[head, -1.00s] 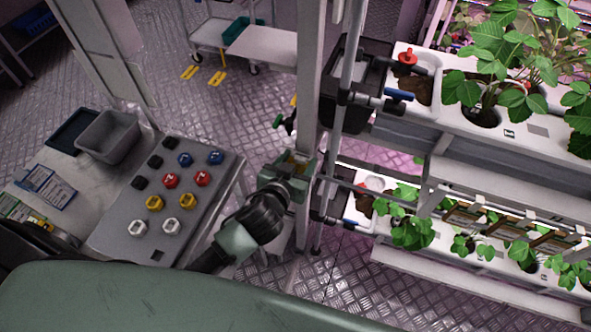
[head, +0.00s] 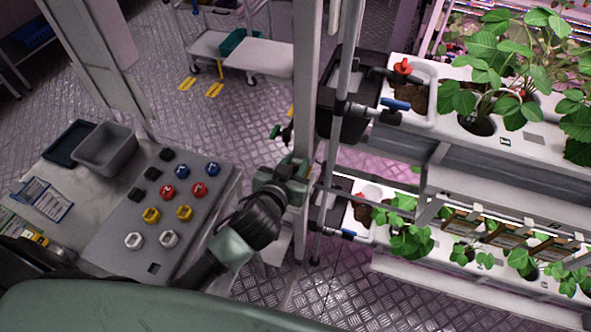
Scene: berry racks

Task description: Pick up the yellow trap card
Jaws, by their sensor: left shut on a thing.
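My left gripper (head: 291,168) is at the white upright post, beside the left end of the plant rack. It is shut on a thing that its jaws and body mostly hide. I take this to be the yellow trap card, but no clear part of the card shows. A small yellow patch (head: 291,111) shows at the post's left edge above the gripper; I cannot tell what it belongs to. My right gripper is out of view.
The post (head: 307,80) and grey pipe (head: 347,60) stand close to the gripper. White planters (head: 515,150) fill the right. A button panel (head: 190,222) and grey bin (head: 105,150) are on the left bench. A cart (head: 258,55) stands behind on the open floor.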

